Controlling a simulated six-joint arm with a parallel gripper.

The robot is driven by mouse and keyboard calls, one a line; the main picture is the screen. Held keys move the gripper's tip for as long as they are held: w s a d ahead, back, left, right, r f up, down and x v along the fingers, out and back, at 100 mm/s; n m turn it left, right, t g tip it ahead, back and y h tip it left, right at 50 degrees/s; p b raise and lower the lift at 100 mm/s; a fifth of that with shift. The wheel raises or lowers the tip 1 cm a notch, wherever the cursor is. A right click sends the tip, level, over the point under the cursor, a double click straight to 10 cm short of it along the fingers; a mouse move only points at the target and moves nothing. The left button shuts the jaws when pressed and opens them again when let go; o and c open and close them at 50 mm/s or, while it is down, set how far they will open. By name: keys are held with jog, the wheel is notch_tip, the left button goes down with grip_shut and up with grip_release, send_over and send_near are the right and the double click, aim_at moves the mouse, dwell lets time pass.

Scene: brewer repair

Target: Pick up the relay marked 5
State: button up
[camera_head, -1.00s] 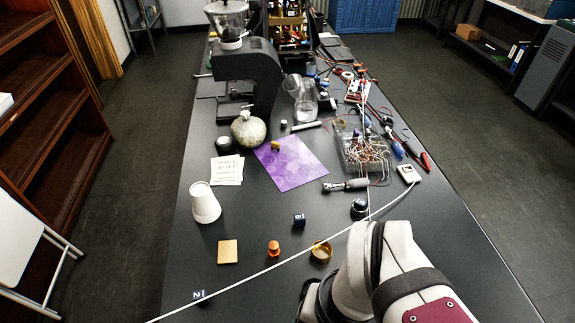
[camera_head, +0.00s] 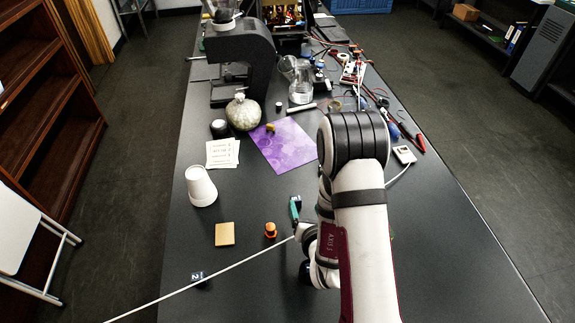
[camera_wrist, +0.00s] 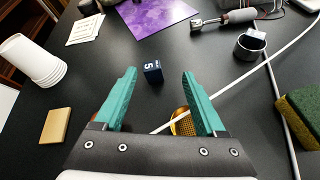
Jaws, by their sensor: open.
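The relay marked 5 (camera_wrist: 153,71) is a small dark blue block with a white 5 on its near face. It stands on the black table in the wrist view. My gripper (camera_wrist: 159,76) is open, with its two teal fingers spread left and right of the relay in the picture. The relay appears ahead of the gap, and nothing is held. I cannot tell how high the fingertips are. In the head view my gripper's teal finger (camera_head: 295,208) shows beside my arm, and relay 5 is hidden there. A relay marked 2 (camera_head: 198,277) lies at the front left.
A metal cup (camera_wrist: 249,46) and sponge (camera_wrist: 302,115) are to the right.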

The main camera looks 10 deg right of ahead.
aim_at(296, 199)
jog(key=n, duration=0.1)
jog(key=a+f+n, duration=0.1)
jog(key=n, duration=0.1)
jog(key=shift+s+n+t+y, duration=0.1)
jog(key=shift+n+t+y, duration=0.2)
jog(key=shift+t, duration=0.1)
jog(key=x, duration=0.7)
jog(key=shift+a, duration=0.1)
grip_shut()
